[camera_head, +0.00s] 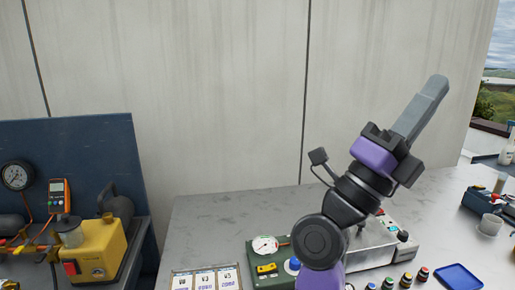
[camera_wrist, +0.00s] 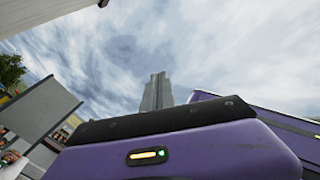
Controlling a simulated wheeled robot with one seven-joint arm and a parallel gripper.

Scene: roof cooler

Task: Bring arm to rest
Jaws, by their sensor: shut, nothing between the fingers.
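My arm rises from the bottom of the head view, black and purple, over the grey worktop (camera_head: 205,222). My gripper (camera_head: 437,84) is at its end, with grey fingers tilted up and to the right, well above the worktop. The fingers are together and hold nothing. In the wrist view the grey fingers (camera_wrist: 157,92) point up against a cloudy sky, beyond my purple gripper body. My arm hides part of the worktop behind it.
A green box with a gauge (camera_head: 266,246) and a silver device (camera_head: 375,243) stand near my arm. A yellow pump (camera_head: 95,248) stands at left. A pale wall (camera_head: 230,100) rises behind.

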